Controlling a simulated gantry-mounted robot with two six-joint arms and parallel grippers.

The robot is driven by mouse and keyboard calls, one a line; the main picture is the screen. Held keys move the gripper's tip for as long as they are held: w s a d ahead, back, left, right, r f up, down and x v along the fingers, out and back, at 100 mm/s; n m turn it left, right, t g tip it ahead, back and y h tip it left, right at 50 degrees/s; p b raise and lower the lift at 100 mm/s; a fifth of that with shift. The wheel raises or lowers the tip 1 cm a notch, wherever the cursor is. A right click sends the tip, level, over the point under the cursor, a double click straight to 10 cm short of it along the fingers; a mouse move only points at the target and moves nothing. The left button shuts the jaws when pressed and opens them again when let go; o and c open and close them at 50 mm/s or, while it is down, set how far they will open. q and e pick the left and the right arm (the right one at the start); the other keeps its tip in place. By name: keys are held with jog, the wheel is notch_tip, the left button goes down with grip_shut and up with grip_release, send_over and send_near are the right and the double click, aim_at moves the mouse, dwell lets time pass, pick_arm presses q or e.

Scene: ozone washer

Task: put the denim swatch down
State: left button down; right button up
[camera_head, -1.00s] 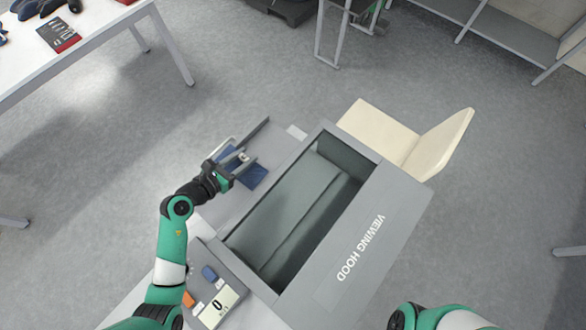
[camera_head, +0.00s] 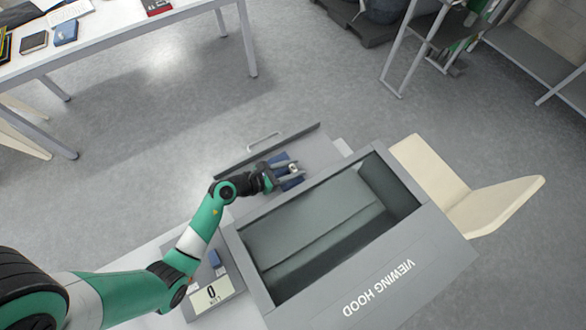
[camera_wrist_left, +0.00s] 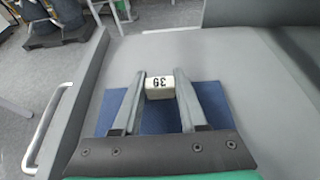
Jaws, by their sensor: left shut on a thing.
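The denim swatch (camera_wrist_left: 158,116) is a flat dark blue piece with a white block (camera_wrist_left: 159,88) marked with an upside-down number. In the head view its blue edge (camera_head: 279,158) shows around my left gripper (camera_head: 292,170). In the left wrist view the two fingers of my left gripper (camera_wrist_left: 159,90) stand on both sides of the white block and are shut on it. The swatch is over the grey tray surface (camera_wrist_left: 225,70); whether it touches the surface I cannot tell. Fingers hide part of the swatch. My right gripper is out of view.
The viewing hood (camera_head: 380,285), with a deep open box, stands right of the gripper. A raised grey rim (camera_head: 240,160) and a metal handle (camera_head: 264,141) bound the tray's far side.

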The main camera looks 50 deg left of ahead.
pick_arm(q)
jog(key=shift+f, duration=0.9)
jog(key=shift+c, duration=2.2)
grip_release()
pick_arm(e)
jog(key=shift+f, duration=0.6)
pick_arm(q)
jog(key=shift+s+r, duration=0.3)
jog(key=shift+r, duration=0.05)
jog(key=p+v, duration=0.3)
jog(key=v, duration=0.7)
jog(key=shift+s+a, duration=0.2)
jog(key=shift+s, duration=0.05)
jog(key=shift+s+r, duration=0.15)
jog(key=shift+s, duration=0.3)
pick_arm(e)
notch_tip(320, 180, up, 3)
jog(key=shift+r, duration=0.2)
